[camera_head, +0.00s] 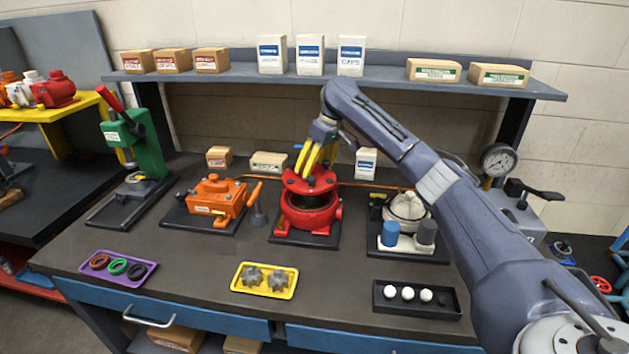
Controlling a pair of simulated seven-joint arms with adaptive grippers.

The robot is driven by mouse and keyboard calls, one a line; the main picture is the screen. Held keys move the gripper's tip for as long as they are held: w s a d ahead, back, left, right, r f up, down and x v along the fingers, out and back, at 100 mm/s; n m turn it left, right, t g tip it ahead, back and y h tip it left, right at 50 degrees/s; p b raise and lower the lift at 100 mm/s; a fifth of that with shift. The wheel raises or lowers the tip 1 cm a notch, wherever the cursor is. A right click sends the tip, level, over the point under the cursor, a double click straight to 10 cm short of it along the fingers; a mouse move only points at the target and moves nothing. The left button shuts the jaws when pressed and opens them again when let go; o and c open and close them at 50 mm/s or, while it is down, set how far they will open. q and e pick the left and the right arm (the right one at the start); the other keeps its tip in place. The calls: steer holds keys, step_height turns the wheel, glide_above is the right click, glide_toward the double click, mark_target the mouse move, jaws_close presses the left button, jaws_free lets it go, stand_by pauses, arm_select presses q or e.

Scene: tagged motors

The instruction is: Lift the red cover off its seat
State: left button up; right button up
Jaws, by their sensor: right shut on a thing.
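The red cover (297,183) is just above the red motor body (311,219), which stands on a dark base plate in the middle of the bench. The cover looks tilted, and a dark opening shows between it and the body below. My right gripper (316,168) reaches in from the right with yellow fingers pointing down at the cover. It is shut on the cover. The exact contact of the fingertips is too small to make out. My left gripper is not in view.
An orange motor (217,197) with a lever stands left of the red one, and a white motor (408,207) stands right of it. A yellow tray (264,291) with grey gears, a purple tray (144,277) and a black tray (446,311) lie in front. A shelf (388,79) with boxes runs behind.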

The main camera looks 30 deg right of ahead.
step_height(320, 180, up, 16)
steer(key=shift+r, duration=0.25)
steer(key=shift+c, duration=0.3)
stand_by(0.4)
